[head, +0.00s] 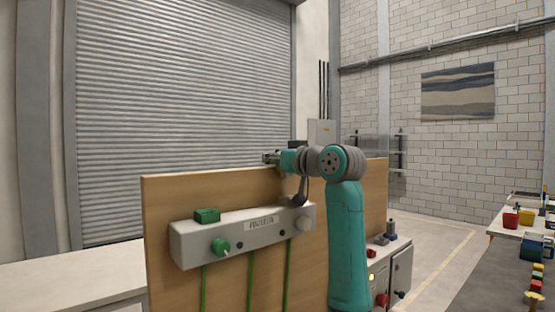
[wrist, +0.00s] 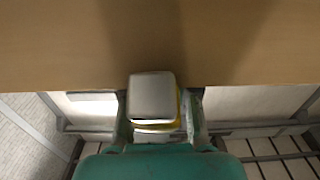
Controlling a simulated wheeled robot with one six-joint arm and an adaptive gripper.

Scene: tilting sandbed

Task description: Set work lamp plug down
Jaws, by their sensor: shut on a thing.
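My gripper (wrist: 158,112) is shut on a pale grey, square-faced block with a yellow edge (wrist: 152,95), which I take to be the work lamp plug. One finger lies on each side of it, and its far side is hidden. In the wrist view it is close to the edge of a wooden surface (wrist: 60,45); I cannot tell whether they touch. In the head view my arm's end is near the top of the upright wooden board (head: 170,192), above the right part of a grey socket box (head: 200,251). The held thing cannot be made out clearly there.
The socket box carries a green plug (head: 220,246) at its left and a green block (head: 207,215) on top. Green cords (head: 251,275) run down the board. A pale counter (head: 70,270) stands left. A bench with coloured items (head: 511,219) stands at far right.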

